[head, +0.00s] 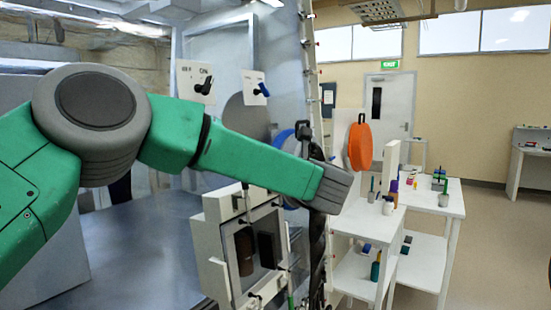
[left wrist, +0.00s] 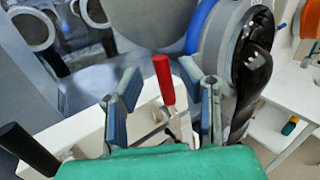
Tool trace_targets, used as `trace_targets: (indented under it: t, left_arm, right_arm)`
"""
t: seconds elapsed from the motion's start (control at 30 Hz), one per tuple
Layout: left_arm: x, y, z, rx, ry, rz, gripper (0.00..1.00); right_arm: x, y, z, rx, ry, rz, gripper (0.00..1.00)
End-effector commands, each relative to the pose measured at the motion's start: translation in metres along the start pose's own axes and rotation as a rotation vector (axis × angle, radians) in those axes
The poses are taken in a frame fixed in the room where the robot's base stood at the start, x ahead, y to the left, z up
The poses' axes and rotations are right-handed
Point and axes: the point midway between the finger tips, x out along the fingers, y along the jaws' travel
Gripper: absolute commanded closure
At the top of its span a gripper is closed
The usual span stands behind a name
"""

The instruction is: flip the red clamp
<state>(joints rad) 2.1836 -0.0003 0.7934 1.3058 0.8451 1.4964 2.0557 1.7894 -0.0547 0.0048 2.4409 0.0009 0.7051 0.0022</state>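The red clamp (left wrist: 163,80) shows in the left wrist view as an upright red handle above the white box's top edge. My left gripper (left wrist: 160,74) is open, with one finger on each side of the red handle. Gaps show between the handle and both fingers in this view. The clamp's base is partly hidden behind my green gripper body. I cannot make out the red clamp in the head view, where my left arm ends in front of the white box and its fingers cannot be made out. My right gripper is in neither view.
The white box (head: 213,243) has an open front and other black clamp handles, one (left wrist: 28,150) at lower left in the wrist view. A blue-ringed port (left wrist: 207,20) with a hanging black glove (left wrist: 254,70) is close on the right. A white shelf table (head: 350,222) stands beyond.

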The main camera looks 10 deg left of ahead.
Motion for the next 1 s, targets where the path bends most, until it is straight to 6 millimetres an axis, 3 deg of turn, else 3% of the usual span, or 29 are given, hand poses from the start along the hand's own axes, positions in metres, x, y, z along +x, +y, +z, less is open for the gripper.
trace_targets:
  t: [0.2, 0.5, 0.6, 1.0]
  left_arm:
    - [0.017, 0.0, 0.001, 0.0, -0.001, 0.0, 0.67]
    - [0.02, 0.001, 0.0, 0.0, 0.0, -0.001, 0.67]
    - [0.02, 0.001, 0.0, 0.0, 0.0, -0.001, 1.0]
    - [0.018, -0.001, -0.002, 0.015, -0.024, -0.002, 1.0]
  right_arm:
    - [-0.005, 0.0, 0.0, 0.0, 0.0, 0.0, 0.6]
    - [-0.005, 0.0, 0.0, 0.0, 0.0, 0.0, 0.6]
    - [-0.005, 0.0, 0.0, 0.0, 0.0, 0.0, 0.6]
    - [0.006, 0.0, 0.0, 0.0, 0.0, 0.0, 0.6]
